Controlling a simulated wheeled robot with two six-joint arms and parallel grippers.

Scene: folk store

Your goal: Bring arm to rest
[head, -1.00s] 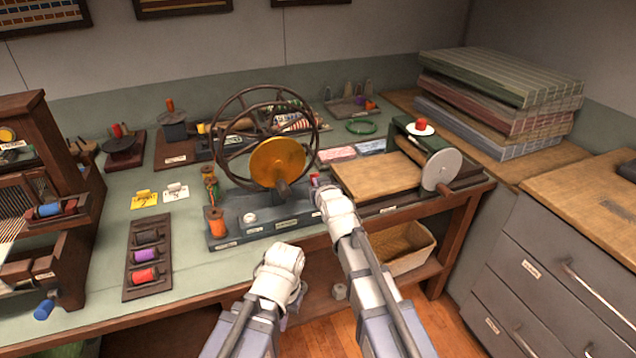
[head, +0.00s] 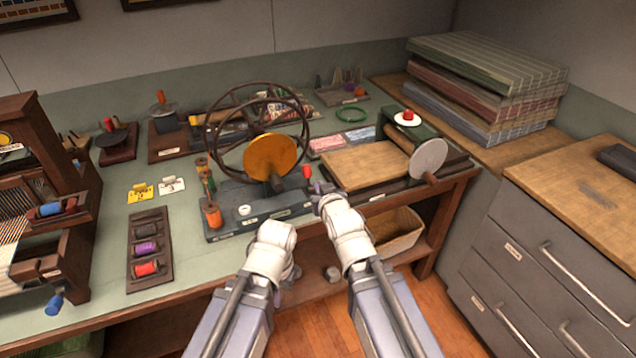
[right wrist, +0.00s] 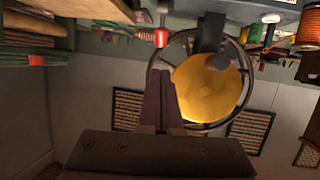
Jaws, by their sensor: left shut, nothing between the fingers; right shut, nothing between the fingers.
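My right gripper (head: 320,189) is shut and empty, at the table's front edge, just right of the wheel device's base. Its closed dark fingers (right wrist: 162,98) fill the middle of the right wrist view, with the yellow disc (right wrist: 208,88) behind them. My left gripper (head: 288,281) is shut, low in front of the table edge and mostly hidden by its white wrist. The wheel device (head: 270,158) has a dark spoked wheel, a yellow disc and a grey base. A red knob (head: 307,172) stands close to the right gripper, seemingly apart from it.
A press with a wooden bed (head: 365,168) stands right of the wheel. A spool tray (head: 147,250) and a wooden loom (head: 40,200) are at left. A basket (head: 398,232) sits on the shelf below. Drawers (head: 545,250) stand at right. Open floor shows between my arms.

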